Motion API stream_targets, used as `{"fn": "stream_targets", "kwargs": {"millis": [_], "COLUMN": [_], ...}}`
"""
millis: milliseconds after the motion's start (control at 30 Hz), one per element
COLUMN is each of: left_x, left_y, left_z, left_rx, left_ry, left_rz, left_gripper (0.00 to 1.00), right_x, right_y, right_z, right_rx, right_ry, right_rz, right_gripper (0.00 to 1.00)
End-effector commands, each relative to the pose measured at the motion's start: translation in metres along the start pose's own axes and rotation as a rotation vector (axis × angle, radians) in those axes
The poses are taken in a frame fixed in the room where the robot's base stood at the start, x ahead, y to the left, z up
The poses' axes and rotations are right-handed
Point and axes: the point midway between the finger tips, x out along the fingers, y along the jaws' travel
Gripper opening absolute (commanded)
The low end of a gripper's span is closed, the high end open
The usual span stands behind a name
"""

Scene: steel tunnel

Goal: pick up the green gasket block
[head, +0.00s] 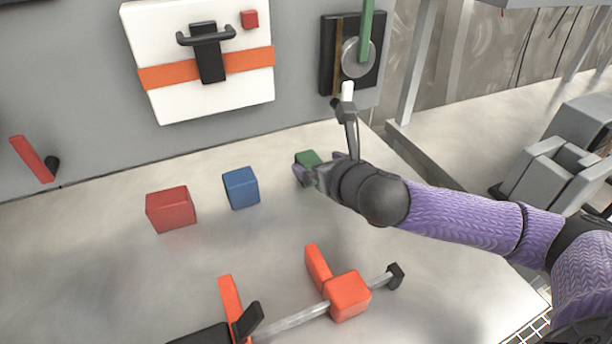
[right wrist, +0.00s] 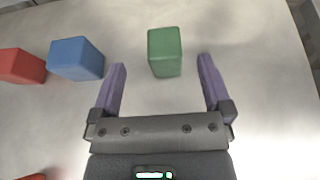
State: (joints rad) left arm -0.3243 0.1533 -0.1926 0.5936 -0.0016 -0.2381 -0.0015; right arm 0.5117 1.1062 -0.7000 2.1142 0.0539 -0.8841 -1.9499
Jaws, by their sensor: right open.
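The green gasket block (head: 308,159) stands on the pale bench and is partly hidden behind my right gripper in the head view. My right gripper (head: 302,172) is open and low over the bench. In the right wrist view the green block (right wrist: 164,52) stands between and slightly ahead of the two purple fingertips of my right gripper (right wrist: 161,64), with a gap on both sides. I cannot tell exactly how high the fingers are above the bench. My left gripper does not show in the head view.
A blue block (head: 241,188) and a red block (head: 171,209) stand left of the green one. An orange bar clamp (head: 347,296) lies at the front. Behind the bench are a white panel with a black handle (head: 208,52) and a lever switch (head: 357,57).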

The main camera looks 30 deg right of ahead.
Motion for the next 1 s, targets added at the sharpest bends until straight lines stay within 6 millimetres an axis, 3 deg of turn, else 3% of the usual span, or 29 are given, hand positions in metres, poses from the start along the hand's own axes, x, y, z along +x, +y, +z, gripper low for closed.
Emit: {"fn": "stream_targets", "kwargs": {"millis": [300, 567, 667, 1000], "left_x": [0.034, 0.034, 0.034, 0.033], "left_y": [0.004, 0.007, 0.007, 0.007], "left_z": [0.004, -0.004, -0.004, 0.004], "left_rx": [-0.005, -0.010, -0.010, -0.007], "left_ry": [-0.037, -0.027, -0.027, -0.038], "left_rz": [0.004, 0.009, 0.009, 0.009], "left_gripper": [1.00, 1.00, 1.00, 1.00], "right_x": [0.058, 0.063, 0.063, 0.063], "right_y": [-0.004, -0.004, -0.004, -0.004], "right_z": [-0.005, -0.001, -0.001, -0.001], "right_rx": [0.001, -0.002, -0.002, -0.002], "right_ry": [0.002, 0.001, 0.001, 0.001], "right_rz": [0.001, 0.002, 0.002, 0.002], "right_gripper": [1.00, 1.00, 0.83, 0.11]}}
